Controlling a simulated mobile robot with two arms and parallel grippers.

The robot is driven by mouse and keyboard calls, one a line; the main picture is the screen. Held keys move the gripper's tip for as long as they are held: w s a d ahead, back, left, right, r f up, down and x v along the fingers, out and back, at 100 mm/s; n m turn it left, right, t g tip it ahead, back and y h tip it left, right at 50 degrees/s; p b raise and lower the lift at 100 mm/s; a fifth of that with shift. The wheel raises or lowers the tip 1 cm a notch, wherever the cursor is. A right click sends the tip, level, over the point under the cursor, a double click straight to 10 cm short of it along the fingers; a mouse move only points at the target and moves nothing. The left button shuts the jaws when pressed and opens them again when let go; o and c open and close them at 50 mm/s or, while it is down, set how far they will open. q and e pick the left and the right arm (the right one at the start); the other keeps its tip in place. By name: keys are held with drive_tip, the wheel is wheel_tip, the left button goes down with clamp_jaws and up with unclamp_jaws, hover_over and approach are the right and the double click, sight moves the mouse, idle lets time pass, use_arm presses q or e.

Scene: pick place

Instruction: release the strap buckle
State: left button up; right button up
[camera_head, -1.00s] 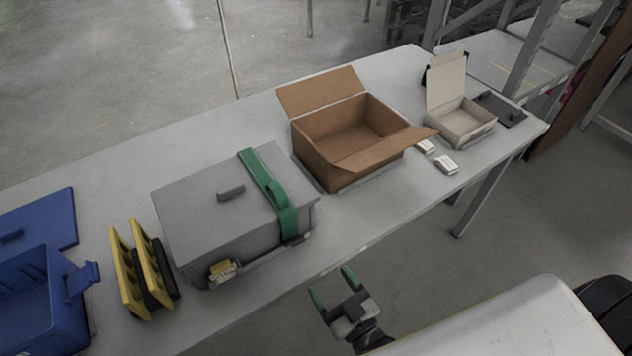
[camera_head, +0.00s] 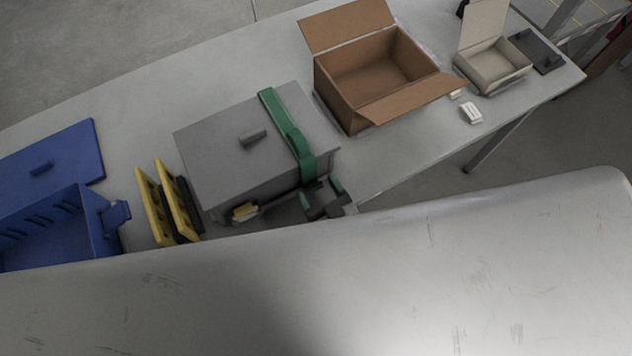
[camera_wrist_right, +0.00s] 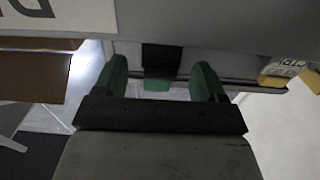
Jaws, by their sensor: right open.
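A grey lidded box (camera_head: 215,160) stands on the table, with a green strap (camera_head: 287,125) running over its lid and down its front. In the right wrist view, a black buckle-like piece (camera_wrist_right: 161,57) with a green tab (camera_wrist_right: 158,86) below it shows against the box front. My right gripper (camera_head: 321,193) is close to the box's front right part, at the strap's lower end. In the wrist view its green fingertips (camera_wrist_right: 161,80) are open, one on each side of the black piece and tab, with gaps showing. Contact cannot be told. My left gripper is not in view.
A yellow and white piece (camera_head: 245,211) sits at the box's front. Yellow-and-black racks (camera_head: 163,208) and a blue crate (camera_head: 88,225) stand left. An open cardboard box (camera_head: 345,92) and a small open white box (camera_head: 518,76) stand right. Small white items (camera_head: 471,113) lie between.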

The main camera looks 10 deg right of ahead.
drive_tip(key=shift+w+a, duration=0.2)
drive_tip(key=shift+w, duration=0.4)
drive_tip(key=c, duration=0.9)
drive_tip(key=shift+f+b, duration=0.2)
drive_tip(key=shift+b, duration=0.2)
drive_tip(key=t+b, duration=0.1)
drive_tip(key=b, duration=0.2)
drive_tip(key=s+f+t+y+b, duration=0.1)
drive_tip(key=t+b, duration=0.1)
drive_tip(key=b, duration=0.1)
drive_tip(key=shift+d+f+b, duration=0.1)
drive_tip(key=shift+d+b, duration=0.05)
drive_tip(key=shift+b, duration=0.2)
drive_tip(key=shift+s+t+b, duration=0.15)
drive_tip(key=shift+t+b, duration=0.35)
drive_tip(key=shift+b, duration=0.05)
drive_tip(key=shift+r, duration=0.2)
drive_tip(key=o, duration=0.9)
